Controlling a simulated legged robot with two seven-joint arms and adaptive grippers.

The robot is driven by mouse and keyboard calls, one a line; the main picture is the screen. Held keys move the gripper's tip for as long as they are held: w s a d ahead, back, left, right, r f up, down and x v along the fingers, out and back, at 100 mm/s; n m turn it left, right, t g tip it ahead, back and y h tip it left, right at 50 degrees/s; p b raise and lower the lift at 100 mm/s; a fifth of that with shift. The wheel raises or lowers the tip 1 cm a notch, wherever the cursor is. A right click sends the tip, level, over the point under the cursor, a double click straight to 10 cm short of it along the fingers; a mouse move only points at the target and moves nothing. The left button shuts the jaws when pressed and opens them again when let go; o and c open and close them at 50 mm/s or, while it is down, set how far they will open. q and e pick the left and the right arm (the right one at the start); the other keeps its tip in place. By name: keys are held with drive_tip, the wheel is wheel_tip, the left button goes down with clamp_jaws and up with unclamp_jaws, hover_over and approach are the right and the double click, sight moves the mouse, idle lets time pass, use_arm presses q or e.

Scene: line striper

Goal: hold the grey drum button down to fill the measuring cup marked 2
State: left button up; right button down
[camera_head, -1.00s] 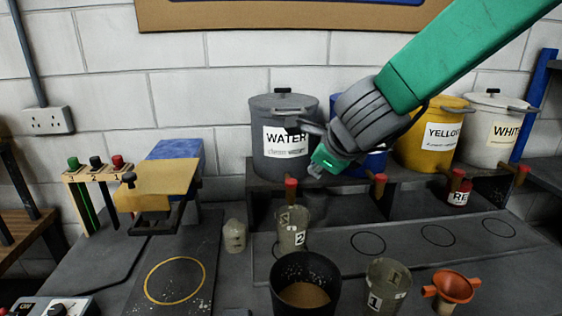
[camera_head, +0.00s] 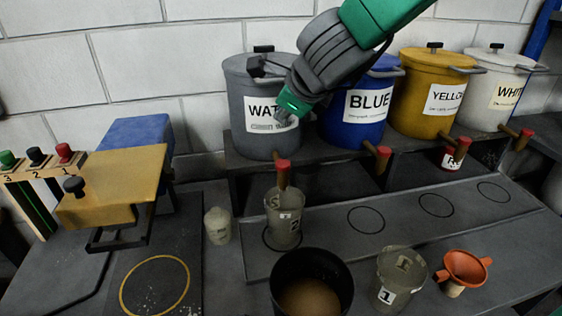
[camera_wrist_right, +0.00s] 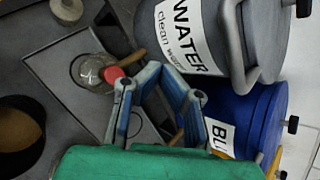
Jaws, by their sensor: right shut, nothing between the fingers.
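The grey water drum (camera_head: 238,105) stands on a raised shelf, and its tap has a red button (camera_head: 283,165) at the front. The measuring cup marked 2 (camera_head: 284,228) stands upright under that tap; how full it is I cannot tell. My right gripper (camera_head: 285,112) is shut and empty in front of the drum's label, above the red button and apart from it. In the right wrist view the red button (camera_wrist_right: 113,74) shows just left of my gripper (camera_wrist_right: 160,75), with the cup (camera_wrist_right: 92,70) beyond it. My left gripper is not in view.
Blue (camera_head: 352,125), yellow (camera_head: 425,100) and white drums (camera_head: 482,100) stand to the right. In front are a dark pot (camera_head: 275,290), a cup marked 1 (camera_head: 402,278) and an orange funnel (camera_head: 464,268). A yellow-topped press (camera_head: 110,185) stands left. Ringed tray spots right of cup 2 are empty.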

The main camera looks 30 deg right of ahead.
sight(283, 163)
drive_tip(key=shift+f, duration=0.15)
wheel_tip(283, 163, down, 9)
drive_tip(key=b, duration=0.8)
drive_tip(key=shift+r, duration=0.2)
drive_tip(key=shift+b, duration=0.3)
idle(0.5)
drive_tip(key=shift+f, duration=0.35)
drive_tip(key=shift+f+b, duration=0.45)
drive_tip(key=shift+b, duration=0.15)
idle(0.4)
idle(2.6)
drive_tip(key=shift+d+r+p, duration=0.1)
drive_tip(key=shift+r+p, duration=0.8)
drive_tip(key=shift+p, duration=0.05)
